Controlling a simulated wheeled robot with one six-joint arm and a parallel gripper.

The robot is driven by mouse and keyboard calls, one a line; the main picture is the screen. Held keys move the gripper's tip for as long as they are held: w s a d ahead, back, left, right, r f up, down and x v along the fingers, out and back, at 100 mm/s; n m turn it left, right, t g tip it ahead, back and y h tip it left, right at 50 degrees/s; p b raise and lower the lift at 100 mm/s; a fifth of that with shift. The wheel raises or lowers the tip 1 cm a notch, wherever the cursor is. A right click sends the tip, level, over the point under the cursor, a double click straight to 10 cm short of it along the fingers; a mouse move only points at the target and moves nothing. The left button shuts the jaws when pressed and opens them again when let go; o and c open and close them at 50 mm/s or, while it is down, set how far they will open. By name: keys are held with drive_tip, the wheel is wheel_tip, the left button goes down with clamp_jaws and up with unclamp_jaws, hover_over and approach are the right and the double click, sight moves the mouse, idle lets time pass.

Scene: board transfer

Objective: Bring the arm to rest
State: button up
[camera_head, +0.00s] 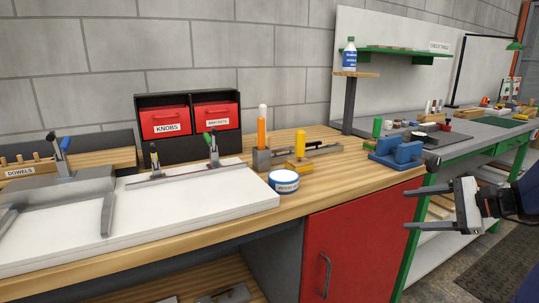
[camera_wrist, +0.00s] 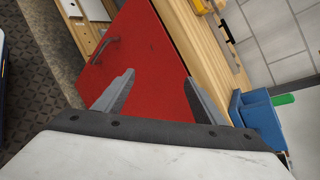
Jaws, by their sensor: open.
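My gripper (camera_head: 414,209) is open and empty at the right of the head view, in front of the bench and to the right of its red cabinet door. In the wrist view its two grey fingers (camera_wrist: 156,88) stand wide apart with nothing between them, and the red door shows behind. Part of my dark arm shows at the right edge of the head view.
The wooden bench (camera_head: 340,182) holds a white board (camera_head: 215,202), a blue vise (camera_head: 397,153), a round tin (camera_head: 284,182) and red bins (camera_head: 165,122). A green-framed table (camera_head: 470,140) stands behind my gripper. The red door (camera_head: 355,240) is shut. Open floor (camera_head: 505,270) lies at lower right.

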drive_tip(key=s+a+f+n+g+h, duration=0.1)
drive_tip(key=s+a+f+n+g, duration=0.1)
drive_tip(key=s+a+f+n, duration=0.3)
drive_tip(key=s+a+n+g+h, duration=0.1)
drive_tip(key=s+a+n+g, duration=0.15)
drive_tip(key=a, duration=0.55)
drive_tip(key=s+a+f+n+h, duration=0.1)
drive_tip(key=s+f+n+h, duration=0.1)
drive_tip(key=s+n, duration=0.3)
drive_tip(key=s+a+f+n+h, duration=0.1)
drive_tip(key=s+f+n+h, duration=0.2)
drive_tip(key=s+n+h, duration=0.2)
drive_tip(key=shift+s+a+n, duration=0.15)
drive_tip(key=shift+s+n, duration=0.5)
